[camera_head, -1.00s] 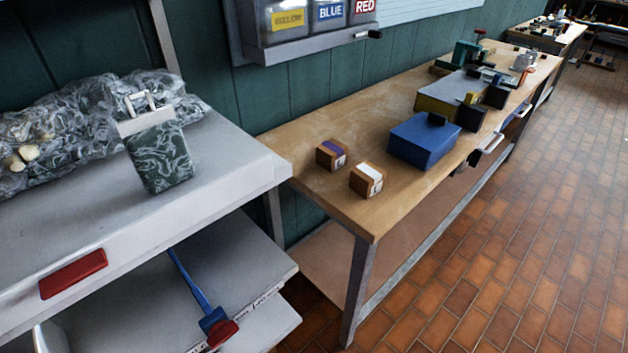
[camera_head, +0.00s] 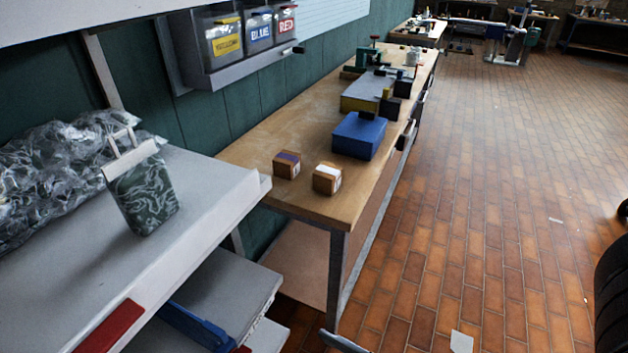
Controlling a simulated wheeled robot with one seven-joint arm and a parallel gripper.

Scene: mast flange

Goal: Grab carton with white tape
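The carton with white tape (camera_head: 327,179) is a small brown box with a white strip on top. It sits on the near end of the wooden workbench (camera_head: 302,122), close to its front corner. A similar carton with purple tape (camera_head: 287,165) stands just to its left and a little farther back, apart from it. My gripper is not visible in this view.
A blue box (camera_head: 359,136) stands behind the cartons on the bench, with a grey and yellow block (camera_head: 366,94) beyond. A grey shelf unit (camera_head: 200,200) holding a green patterned bag (camera_head: 143,196) is at left. Tiled floor (camera_head: 490,190) to the right is largely open.

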